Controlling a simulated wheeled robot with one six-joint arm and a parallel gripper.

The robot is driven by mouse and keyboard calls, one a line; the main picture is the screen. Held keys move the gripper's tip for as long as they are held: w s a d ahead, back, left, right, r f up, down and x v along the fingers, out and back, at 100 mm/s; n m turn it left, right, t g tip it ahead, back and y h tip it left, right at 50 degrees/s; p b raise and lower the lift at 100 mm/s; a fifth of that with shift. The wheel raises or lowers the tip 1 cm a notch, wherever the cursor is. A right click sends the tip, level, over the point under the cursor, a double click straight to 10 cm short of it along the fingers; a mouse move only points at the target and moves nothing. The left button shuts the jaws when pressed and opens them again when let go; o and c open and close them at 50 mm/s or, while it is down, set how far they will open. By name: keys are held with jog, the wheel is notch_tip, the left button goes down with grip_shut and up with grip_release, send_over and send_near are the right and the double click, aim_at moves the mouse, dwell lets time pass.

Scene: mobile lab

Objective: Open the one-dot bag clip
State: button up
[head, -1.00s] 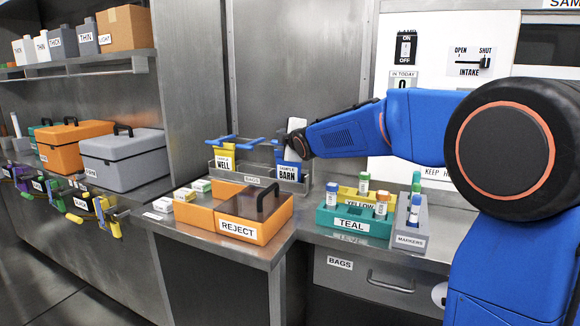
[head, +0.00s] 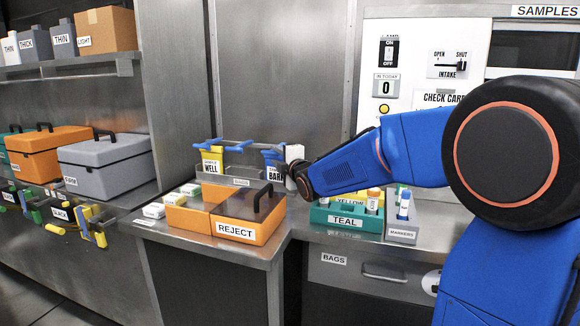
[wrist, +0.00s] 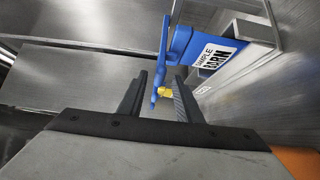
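Two sample bags stand in a grey rack (head: 224,181): a yellow one marked WELL (head: 211,157) and a blue one marked BARN (head: 272,157). Each has a blue clip along its top, the left clip (head: 212,143) on WELL and the right clip (head: 275,147) on BARN. No dots can be made out on either.
An orange REJECT box (head: 244,215) stands in front of the rack. A teal tube rack (head: 342,217) and a grey MARKERS holder (head: 402,233) stand to the right, under my arm. A wall panel with switches (head: 422,80) is behind my arm.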

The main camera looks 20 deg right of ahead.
jog(key=s+d, duration=0.1)
jog(key=s, duration=0.9)
jog(key=shift+d, duration=0.3)
jog(key=shift+s, duration=0.15)
